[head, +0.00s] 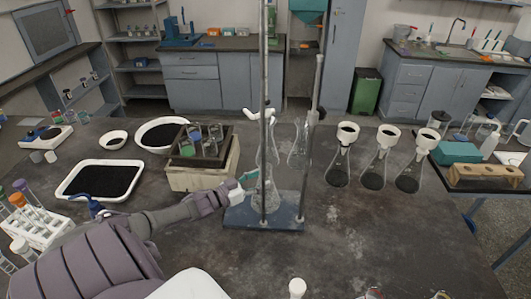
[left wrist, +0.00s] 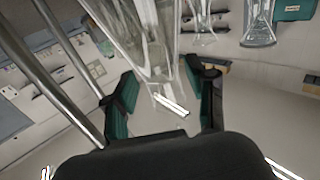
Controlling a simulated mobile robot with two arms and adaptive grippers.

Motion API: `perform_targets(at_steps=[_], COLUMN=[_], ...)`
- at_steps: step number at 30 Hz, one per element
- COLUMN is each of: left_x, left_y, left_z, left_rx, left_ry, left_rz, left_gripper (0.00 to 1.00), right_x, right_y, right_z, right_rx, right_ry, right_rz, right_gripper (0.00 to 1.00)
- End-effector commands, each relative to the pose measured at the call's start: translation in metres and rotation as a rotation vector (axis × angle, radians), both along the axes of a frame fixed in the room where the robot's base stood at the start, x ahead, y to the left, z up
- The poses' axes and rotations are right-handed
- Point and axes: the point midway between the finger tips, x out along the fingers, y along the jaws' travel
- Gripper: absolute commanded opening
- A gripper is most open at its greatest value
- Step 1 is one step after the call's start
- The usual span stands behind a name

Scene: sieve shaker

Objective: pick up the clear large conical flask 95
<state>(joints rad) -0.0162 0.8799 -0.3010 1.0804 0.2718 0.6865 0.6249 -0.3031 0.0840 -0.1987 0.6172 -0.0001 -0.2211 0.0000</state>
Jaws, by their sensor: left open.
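A clear conical flask (head: 266,198) stands upright on the blue base of a metal-rod stand (head: 290,222) at the centre of the bench. No label is readable, so I cannot tell its number. My left gripper (head: 250,178) comes in from the left, beside the flask's upper part. In the left wrist view the green-padded fingers (left wrist: 162,88) are open, with clear glass (left wrist: 155,50) between and just beyond them. I cannot tell whether they touch it. My right gripper is not in view.
Other clear glassware (head: 298,150) hangs at the stand's rods. Three flasks with white funnels and dark contents (head: 373,180) stand to the right. A wooden box with tubes (head: 200,178) and a tray of black grains (head: 66,190) are left.

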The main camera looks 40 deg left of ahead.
Motion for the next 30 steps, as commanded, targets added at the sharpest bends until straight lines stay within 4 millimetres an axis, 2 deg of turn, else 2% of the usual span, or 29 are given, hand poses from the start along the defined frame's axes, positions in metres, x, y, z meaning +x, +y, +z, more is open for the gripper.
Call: perform_targets(at_steps=[9,13,19,20,27,30], left_x=[0.044,0.052,0.052,0.052,0.052,0.052], left_y=[-0.01,-0.011,-0.011,-0.011,-0.011,-0.012], left_z=[-0.002,0.0,0.001,0.001,0.001,0.0], left_rx=[0.001,0.001,0.001,0.001,0.001,0.001], left_ry=[-0.004,-0.002,-0.001,-0.001,-0.001,-0.001], left_rz=[-0.002,0.0,0.0,0.0,0.0,0.0], left_gripper=[0.56,0.56,0.56,0.53,0.13,0.0], right_x=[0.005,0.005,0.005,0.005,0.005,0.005], right_y=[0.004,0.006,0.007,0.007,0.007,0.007], right_z=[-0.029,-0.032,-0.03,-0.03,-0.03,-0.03], right_rx=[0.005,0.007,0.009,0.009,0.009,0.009], right_ry=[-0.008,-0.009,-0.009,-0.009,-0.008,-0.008], right_rz=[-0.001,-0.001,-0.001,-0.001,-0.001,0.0], right_gripper=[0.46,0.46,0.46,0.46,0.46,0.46])
